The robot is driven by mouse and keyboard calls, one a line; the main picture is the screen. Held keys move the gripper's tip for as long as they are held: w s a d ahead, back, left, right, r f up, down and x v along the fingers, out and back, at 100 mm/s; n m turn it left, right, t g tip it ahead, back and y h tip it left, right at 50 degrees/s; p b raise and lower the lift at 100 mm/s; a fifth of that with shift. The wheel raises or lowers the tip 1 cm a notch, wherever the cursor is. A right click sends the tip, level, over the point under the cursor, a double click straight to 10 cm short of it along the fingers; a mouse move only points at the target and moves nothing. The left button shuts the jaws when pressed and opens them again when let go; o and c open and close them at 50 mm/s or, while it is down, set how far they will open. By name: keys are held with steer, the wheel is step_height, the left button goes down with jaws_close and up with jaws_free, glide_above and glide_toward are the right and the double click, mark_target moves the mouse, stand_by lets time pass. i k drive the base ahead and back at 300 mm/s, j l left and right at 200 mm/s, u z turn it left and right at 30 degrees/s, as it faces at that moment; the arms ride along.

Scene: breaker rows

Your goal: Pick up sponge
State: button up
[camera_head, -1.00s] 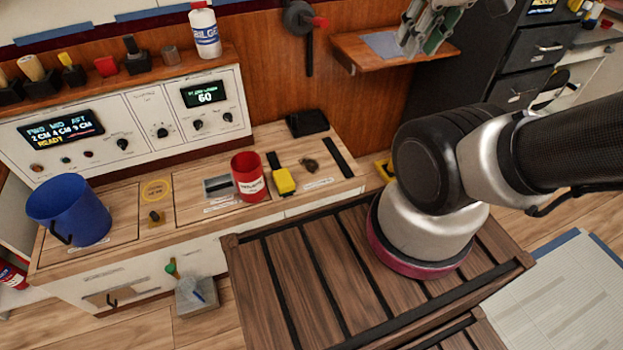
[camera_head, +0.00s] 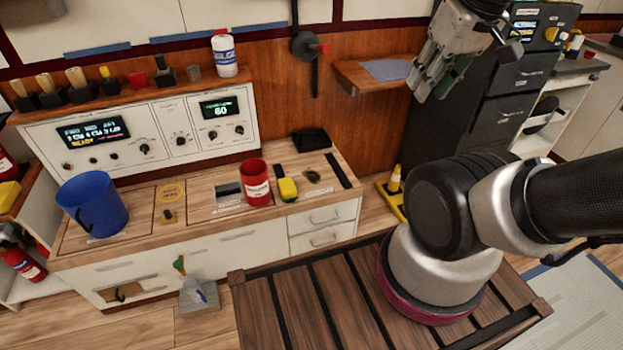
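A small yellow block (camera_head: 288,189) lies on the wooden counter, right of the red can, with a black piece just behind it. It could be the sponge, but I cannot tell for sure. Another yellow block (camera_head: 8,195) sits on a shelf at the left edge and could also be a sponge. My gripper (camera_head: 432,92) hangs in the air at the upper right, fingers pointing down. Its fingers look apart, with a green pad showing and nothing between them. It is well away from both yellow blocks.
A red can (camera_head: 256,184) stands beside the yellow block on the counter, and a blue bucket (camera_head: 92,205) stands at its left. A wall shelf (camera_head: 352,75) is behind my gripper. My slatted deck is in front.

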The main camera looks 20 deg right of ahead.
mark_target(286, 188)
steer(key=i+j, duration=0.1)
steer(key=i, duration=0.8)
